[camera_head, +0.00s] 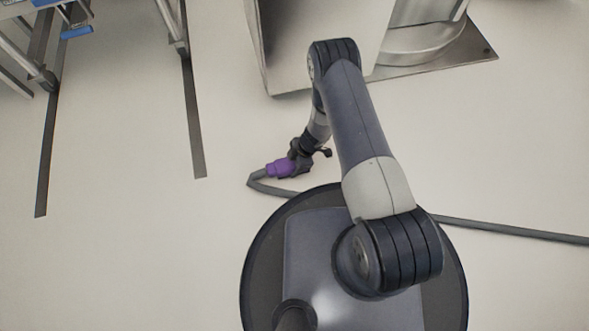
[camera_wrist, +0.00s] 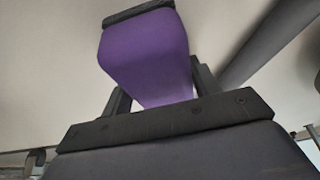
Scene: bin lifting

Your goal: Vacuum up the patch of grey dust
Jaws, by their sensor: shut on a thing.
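My gripper (camera_head: 292,163) is low over the floor, left of my arm, and is shut on the purple handle (camera_head: 279,169) of the vacuum hose. In the wrist view the purple handle (camera_wrist: 148,52) sits between the two dark fingers of my gripper (camera_wrist: 160,90), with a dark band at its far end. The grey hose (camera_head: 267,188) bends at the handle's left end and runs right, passing behind my base. A dark tube, probably the hose, crosses the upper right of the wrist view (camera_wrist: 268,45). I make out no patch of grey dust in either view.
A metal cabinet (camera_head: 285,60) and a round metal base on a floor plate (camera_head: 470,52) stand at the top. A wheeled metal frame (camera_head: 22,60) is at upper left. Two dark floor strips (camera_head: 46,150) lie on the left. Pale floor between the strips and my gripper is clear.

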